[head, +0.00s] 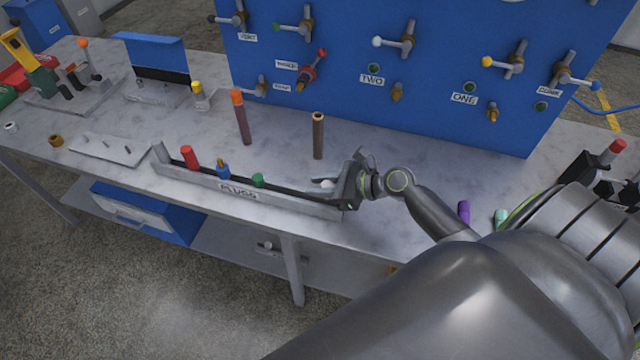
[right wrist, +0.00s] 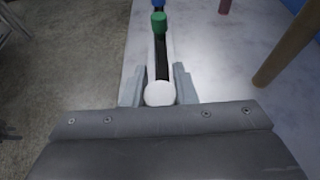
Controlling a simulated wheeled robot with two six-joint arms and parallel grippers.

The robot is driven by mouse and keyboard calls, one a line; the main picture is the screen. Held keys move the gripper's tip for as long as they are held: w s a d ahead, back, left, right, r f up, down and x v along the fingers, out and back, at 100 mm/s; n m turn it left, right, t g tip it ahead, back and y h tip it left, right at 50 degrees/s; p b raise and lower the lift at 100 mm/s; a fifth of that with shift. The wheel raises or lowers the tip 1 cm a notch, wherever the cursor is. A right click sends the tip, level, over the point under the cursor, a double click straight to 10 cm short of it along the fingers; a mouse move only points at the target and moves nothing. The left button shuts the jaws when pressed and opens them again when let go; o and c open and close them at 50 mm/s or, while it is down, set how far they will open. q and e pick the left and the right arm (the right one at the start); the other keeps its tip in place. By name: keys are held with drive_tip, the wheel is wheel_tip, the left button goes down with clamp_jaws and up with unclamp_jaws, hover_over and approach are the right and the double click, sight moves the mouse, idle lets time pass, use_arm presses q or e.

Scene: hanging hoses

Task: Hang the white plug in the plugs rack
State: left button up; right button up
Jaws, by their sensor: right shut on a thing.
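The white plug (right wrist: 159,93) is between the fingers of my right gripper (right wrist: 158,88) in the right wrist view. In the head view my right gripper (head: 326,186) is at the right end of the plugs rack (head: 236,189), and a little of the white plug (head: 327,183) shows there. The gripper is shut on the plug, which lines up with the dark slot of the rack in the wrist view. I cannot tell whether the plug touches the rack. The rack holds a red plug (head: 189,157), a blue plug (head: 222,169) and a green plug (head: 258,180). My left gripper is not in view.
Two upright posts (head: 241,118) and (head: 318,135) stand behind the rack. A blue panel (head: 430,60) with valves rises at the back. A flat grey plate (head: 108,149) lies left of the rack. Purple (head: 463,212) and teal (head: 500,217) pieces are near my right arm.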

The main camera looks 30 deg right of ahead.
drive_tip(key=shift+p, duration=0.35)
drive_tip(key=shift+f+b, duration=1)
drive_tip(key=shift+f, duration=0.8)
drive_tip(key=o, duration=1.1)
drive_tip(key=shift+c, duration=0.2)
drive_tip(key=b+v, duration=0.1)
drive_tip(key=v, duration=1.6)
drive_tip(key=shift+s+b, duration=0.2)
drive_tip(key=shift+b, duration=0.15)
drive_tip(key=shift+r, duration=0.1)
